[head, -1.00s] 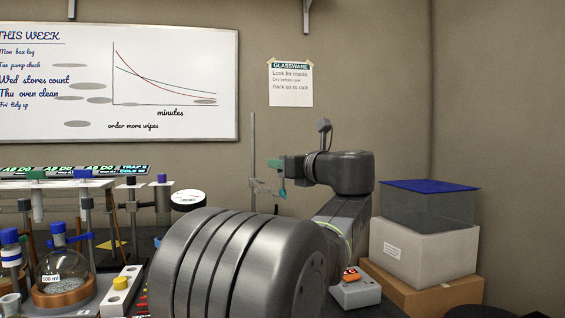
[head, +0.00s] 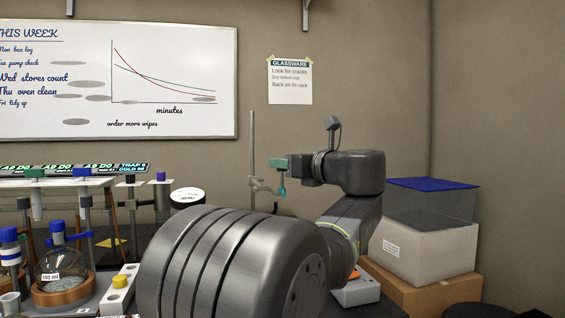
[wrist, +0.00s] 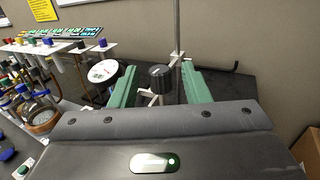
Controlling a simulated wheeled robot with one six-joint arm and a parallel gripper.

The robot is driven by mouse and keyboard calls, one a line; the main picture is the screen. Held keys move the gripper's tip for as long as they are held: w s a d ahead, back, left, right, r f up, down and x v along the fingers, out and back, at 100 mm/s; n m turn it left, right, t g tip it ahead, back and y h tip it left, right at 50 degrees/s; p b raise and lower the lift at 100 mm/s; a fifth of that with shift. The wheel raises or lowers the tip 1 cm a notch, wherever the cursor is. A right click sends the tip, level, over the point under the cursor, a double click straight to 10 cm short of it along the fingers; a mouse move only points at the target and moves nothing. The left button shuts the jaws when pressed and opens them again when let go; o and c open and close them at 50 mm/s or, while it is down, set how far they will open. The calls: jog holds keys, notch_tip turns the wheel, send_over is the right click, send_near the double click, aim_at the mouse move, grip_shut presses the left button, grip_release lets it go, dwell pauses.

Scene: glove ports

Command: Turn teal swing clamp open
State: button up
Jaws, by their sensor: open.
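A small teal piece (head: 282,187) hangs at the right end of a pale metal clamp arm (head: 262,187) on an upright rod (head: 253,150); it looks like the teal swing clamp. My gripper (head: 274,164) is just above it, its green fingers pointing left; whether they touch cannot be told. In the wrist view, my gripper (wrist: 160,84) is open, with one green finger on each side of a black knob (wrist: 160,76). Pale clamp parts show below the knob, in front of the rod (wrist: 177,30). The teal piece is not clear in the wrist view.
Glassware and a rack with coloured caps (head: 81,172) stand on the left. A round white-topped device (head: 188,195) stands left of the rod. Stacked boxes (head: 425,245) are on the right. The wall is close behind. My own arm hides the middle of the bench.

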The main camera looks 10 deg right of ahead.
jog(key=p+v, duration=0.1)
jog(key=v, duration=1)
jog(key=shift+d, duration=0.15)
jog(key=shift+s, duration=0.1)
jog(key=b+x, duration=0.1)
jog(key=x, duration=1.2)
jog(key=shift+w+a, duration=0.25)
jog(key=shift+w, duration=0.05)
jog(key=shift+s, duration=0.1)
